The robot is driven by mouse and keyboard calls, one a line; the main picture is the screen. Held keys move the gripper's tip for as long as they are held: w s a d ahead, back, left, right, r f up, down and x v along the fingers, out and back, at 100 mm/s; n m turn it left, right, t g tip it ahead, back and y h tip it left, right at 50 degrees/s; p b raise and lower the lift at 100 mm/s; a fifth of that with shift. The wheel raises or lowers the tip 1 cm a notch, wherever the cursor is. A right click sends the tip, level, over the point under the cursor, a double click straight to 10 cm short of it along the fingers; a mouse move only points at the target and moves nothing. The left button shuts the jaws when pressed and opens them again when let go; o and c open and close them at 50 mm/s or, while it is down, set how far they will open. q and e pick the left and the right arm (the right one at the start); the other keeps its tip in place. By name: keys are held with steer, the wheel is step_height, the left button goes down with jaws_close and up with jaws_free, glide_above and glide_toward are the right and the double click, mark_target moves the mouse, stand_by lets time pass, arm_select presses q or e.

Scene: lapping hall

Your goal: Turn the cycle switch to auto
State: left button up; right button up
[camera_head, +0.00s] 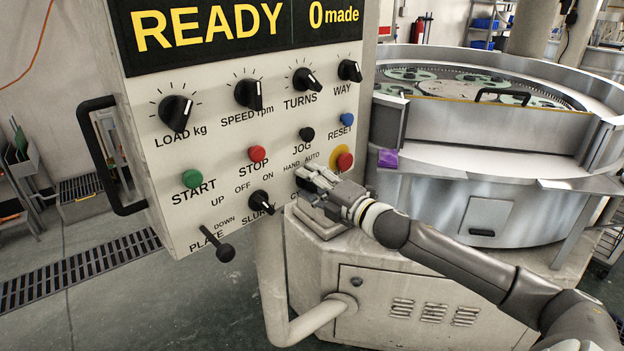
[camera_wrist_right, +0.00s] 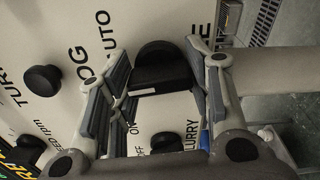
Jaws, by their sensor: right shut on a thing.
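The cycle switch is a black knob (camera_wrist_right: 155,68) on the cream control panel (camera_head: 231,222), under the HAND and AUTO labels (camera_head: 302,160). In the head view my right gripper (camera_head: 309,181) is at the switch and covers most of it and part of its CYCLE label. In the wrist view the knob sits between the gripper's finger pads, and the gripper is shut on it. Which label the knob points to cannot be told. My left gripper is not in view.
The slurry knob (camera_head: 261,200) is just left of my gripper. A red button on a yellow ring (camera_head: 342,158) is close on the right, with the black JOG button (camera_head: 307,134) above. The plate lever (camera_head: 226,252) sticks out lower left. A round lapping machine (camera_head: 470,150) stands behind.

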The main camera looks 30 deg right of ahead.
steer(key=m+p, duration=0.1)
steer(key=m, duration=0.2)
steer(key=shift+r+m+p, duration=0.1)
steer(key=shift+m+p, duration=1.25)
steer(key=shift+m, duration=0.85)
steer(key=o, duration=1)
steer(key=shift+s+d+f, duration=0.1)
steer(key=shift+s+f, duration=0.1)
steer(key=shift+s, duration=0.25)
steer(key=shift+s+d, duration=0.35)
steer(key=shift+s, duration=1.45)
steer(key=shift+s+d, duration=0.3)
steer(key=shift+s, duration=1.55)
steer(key=shift+s+d, duration=0.35)
steer(key=shift+s, duration=1.45)
